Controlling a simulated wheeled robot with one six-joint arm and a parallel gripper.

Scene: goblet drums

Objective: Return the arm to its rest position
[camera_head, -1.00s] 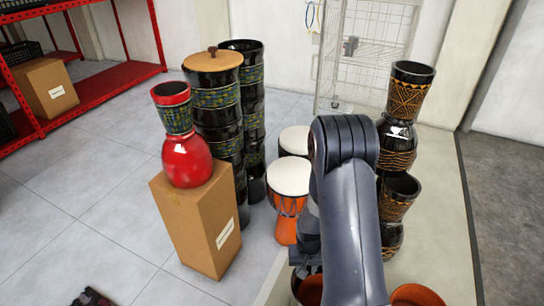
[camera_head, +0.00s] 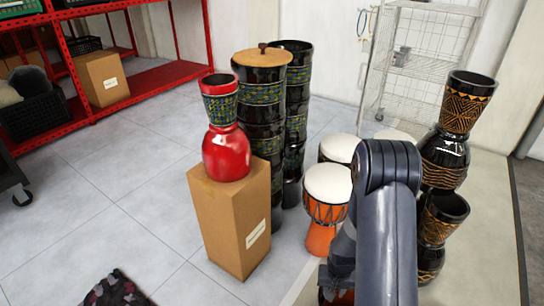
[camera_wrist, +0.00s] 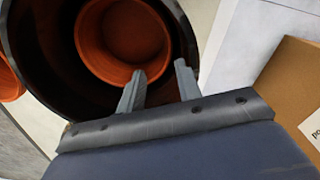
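My arm rises in front of the drums at the right of the head view, its upper joint bent over; it hides my gripper there. In the wrist view my gripper (camera_wrist: 159,75) shows two grey fingers standing apart with nothing between them. Beyond the fingertips is a wide black drum mouth (camera_wrist: 22,58) with a round orange thing (camera_wrist: 130,35) inside it. I cannot tell whether the fingers touch the rim.
A red goblet drum (camera_head: 226,153) stands on a cardboard box (camera_head: 232,222). Tall black drums (camera_head: 262,95), white-topped orange drums (camera_head: 328,185) and patterned black drums (camera_head: 445,155) stand close around my arm. Grey floor (camera_head: 110,190) at left is mostly clear. Red shelves (camera_head: 150,80) stand behind.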

